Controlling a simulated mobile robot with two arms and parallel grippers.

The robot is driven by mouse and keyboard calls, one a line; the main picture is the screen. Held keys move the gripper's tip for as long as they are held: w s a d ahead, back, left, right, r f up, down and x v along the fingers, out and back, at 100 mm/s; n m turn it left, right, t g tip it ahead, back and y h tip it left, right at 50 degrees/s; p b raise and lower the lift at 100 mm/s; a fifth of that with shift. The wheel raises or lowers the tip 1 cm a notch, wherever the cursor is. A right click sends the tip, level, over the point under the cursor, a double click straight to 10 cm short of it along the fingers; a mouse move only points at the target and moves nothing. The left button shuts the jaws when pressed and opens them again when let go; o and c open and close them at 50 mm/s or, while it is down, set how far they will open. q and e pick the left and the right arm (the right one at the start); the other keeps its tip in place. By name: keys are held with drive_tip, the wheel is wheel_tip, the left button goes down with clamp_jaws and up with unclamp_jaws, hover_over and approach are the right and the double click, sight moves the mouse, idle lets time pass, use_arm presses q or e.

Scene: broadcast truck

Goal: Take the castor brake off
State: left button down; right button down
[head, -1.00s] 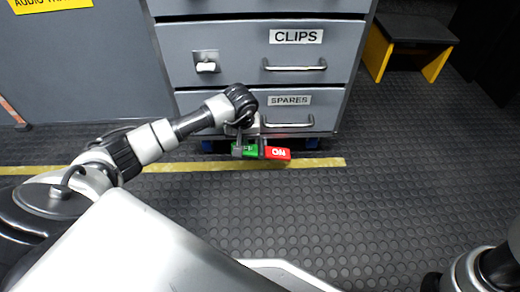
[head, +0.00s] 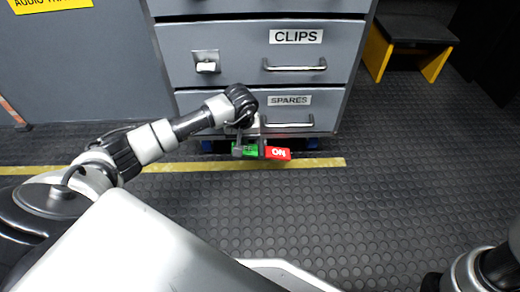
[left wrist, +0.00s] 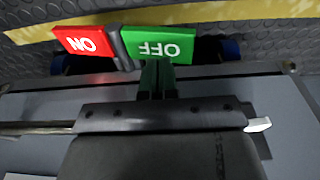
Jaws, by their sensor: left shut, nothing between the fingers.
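The castor brake is a two-part pedal low at the front of the drawer cabinet (head: 255,60). Its green OFF half (head: 251,150) is on the left and its red ON half (head: 279,153) on the right in the head view. In the left wrist view the green half (left wrist: 165,45) and red half (left wrist: 84,41) meet at a dark ridge, tilted against each other. My left gripper (head: 239,150) is shut and empty, its fingertips (left wrist: 157,68) at the green half's edge. I cannot tell whether they press on it. My right gripper is not in view.
The SPARES drawer handle (head: 288,123) is just above the pedal, close to my left wrist. Blue castors (head: 312,144) show under the cabinet. A yellow floor line (head: 190,167) runs in front. A black and yellow step (head: 410,42) stands at back right. Floor at right is clear.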

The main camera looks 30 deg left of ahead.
sight(245, 149)
use_arm(q)
drive_tip(key=shift+f+b, duration=1.35)
drive_tip(key=shift+f, duration=0.6)
idle(0.9)
drive_tip(key=shift+r, duration=0.1)
wheel_tip(245, 149, up, 7)
drive_tip(key=p, duration=0.6)
idle(0.5)
